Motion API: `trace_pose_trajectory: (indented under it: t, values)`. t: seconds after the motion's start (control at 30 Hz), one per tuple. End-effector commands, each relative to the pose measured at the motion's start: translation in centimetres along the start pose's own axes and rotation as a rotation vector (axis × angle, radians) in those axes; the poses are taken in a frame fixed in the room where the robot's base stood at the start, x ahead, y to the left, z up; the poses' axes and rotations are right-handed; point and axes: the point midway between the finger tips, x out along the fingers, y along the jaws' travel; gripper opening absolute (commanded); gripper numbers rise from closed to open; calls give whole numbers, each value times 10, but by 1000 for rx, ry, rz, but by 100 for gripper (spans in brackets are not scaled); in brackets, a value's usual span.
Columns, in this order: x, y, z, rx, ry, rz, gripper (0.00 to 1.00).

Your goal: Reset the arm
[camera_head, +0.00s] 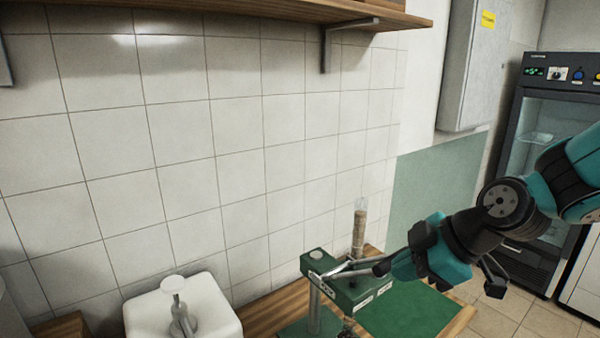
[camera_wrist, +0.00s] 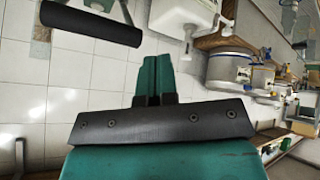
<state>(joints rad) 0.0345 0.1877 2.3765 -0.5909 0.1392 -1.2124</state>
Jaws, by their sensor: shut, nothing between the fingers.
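My arm comes in from the right in the head view. My gripper (camera_head: 398,267) is shut and empty, its teal fingers pressed together; they also show in the wrist view (camera_wrist: 155,72). Its tip is close to the black handle (camera_head: 381,268) of a lever on a green bench device (camera_head: 350,292). The handle also shows in the wrist view (camera_wrist: 90,22), to one side of the fingers and not between them. I cannot tell whether the fingertips touch it.
A clear tube with grainy brown contents (camera_head: 359,232) stands on the device. A white dispenser (camera_head: 190,308) is at its left. A wooden shelf (camera_head: 240,8) overhangs, and a grey cabinet (camera_head: 468,65) hangs at right. A glass-door fridge (camera_head: 545,100) stands behind my arm. Metal pots (camera_wrist: 228,70) show in the wrist view.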

Motion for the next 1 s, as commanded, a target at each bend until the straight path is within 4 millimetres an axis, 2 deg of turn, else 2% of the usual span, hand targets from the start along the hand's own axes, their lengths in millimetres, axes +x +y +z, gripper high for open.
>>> trace_pose_trajectory:
  t: [0.17,0.27,0.4,0.53,0.7,1.0]
  values:
    - [7,-47,0,168,-48,-86,0]
    - [8,-81,2,303,-103,-139,0]
    - [5,-139,15,540,-227,-195,0]
    - [-2,-176,28,719,-332,-205,0]
    - [-8,-195,33,823,-398,-199,0]
    - [-10,-196,33,835,-403,-198,0]
